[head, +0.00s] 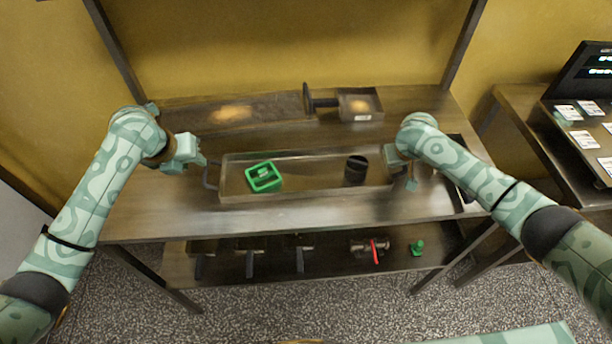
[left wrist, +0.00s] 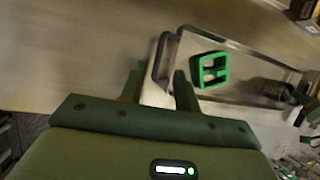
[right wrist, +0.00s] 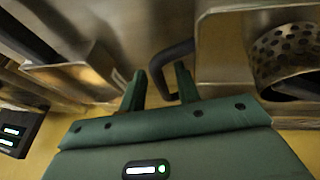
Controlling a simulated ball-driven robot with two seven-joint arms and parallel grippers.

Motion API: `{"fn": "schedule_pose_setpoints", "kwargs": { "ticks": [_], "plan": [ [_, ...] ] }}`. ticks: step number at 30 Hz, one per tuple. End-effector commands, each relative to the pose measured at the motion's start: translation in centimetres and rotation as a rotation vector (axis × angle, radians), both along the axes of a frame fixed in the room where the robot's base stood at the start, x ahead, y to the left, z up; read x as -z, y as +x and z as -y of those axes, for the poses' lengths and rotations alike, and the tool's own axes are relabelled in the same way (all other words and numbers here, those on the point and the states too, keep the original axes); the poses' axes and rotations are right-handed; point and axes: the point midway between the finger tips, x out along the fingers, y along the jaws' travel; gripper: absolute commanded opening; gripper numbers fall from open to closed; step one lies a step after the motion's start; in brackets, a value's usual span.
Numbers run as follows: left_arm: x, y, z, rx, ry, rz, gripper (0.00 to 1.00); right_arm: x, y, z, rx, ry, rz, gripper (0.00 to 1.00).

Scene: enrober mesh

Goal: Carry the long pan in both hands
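The long pan (head: 310,190) is a shallow metal tray lying on the steel table, with a dark handle at each end. A green frame-like piece (head: 264,176) and a dark perforated cup (head: 355,170) are in it. My left gripper (head: 204,162) is open by the left handle (head: 210,177); in the left wrist view that handle (left wrist: 159,58) is just beyond the parted fingers (left wrist: 157,88). My right gripper (head: 410,174) is at the pan's right end. In the right wrist view its fingers (right wrist: 160,85) are apart, with the right handle (right wrist: 158,68) showing between and beyond them. Contact is unclear.
Behind the pan lie a wide flat tray (head: 230,112) and a small labelled box (head: 360,104) beside a dark round-ended piece (head: 308,98). The lower shelf holds several dark items, a red-handled part (head: 374,250) and a green piece (head: 417,246). The table's front strip is clear.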

Motion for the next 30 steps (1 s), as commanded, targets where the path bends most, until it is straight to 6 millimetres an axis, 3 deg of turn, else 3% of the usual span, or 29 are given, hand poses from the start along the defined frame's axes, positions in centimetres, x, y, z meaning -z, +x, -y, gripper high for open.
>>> {"fn": "schedule_pose_setpoints", "kwargs": {
  "ticks": [4, 10, 24, 30],
  "plan": [
    [-2.2, -0.9, -0.4, 0.001, 0.002, 0.002, 0.32, 0.0, 0.0, 0.0, 0.0, 0.0, 0.0, 0.32],
    [-3.2, -1.4, -0.5, 0.001, 0.0, -0.001, 0.32, -0.8, -0.3, -0.2, 0.0, 0.003, 0.001, 0.32],
    [-3.2, -1.4, -0.5, 0.0, 0.0, -0.001, 0.32, -9.5, -4.0, -2.1, -0.002, 0.001, 0.001, 0.32],
    [-3.2, -1.4, -0.5, 0.0, 0.0, -0.001, 0.32, -10.8, -4.6, -2.3, 0.0, 0.0, 0.0, 0.32]
  ]
}}
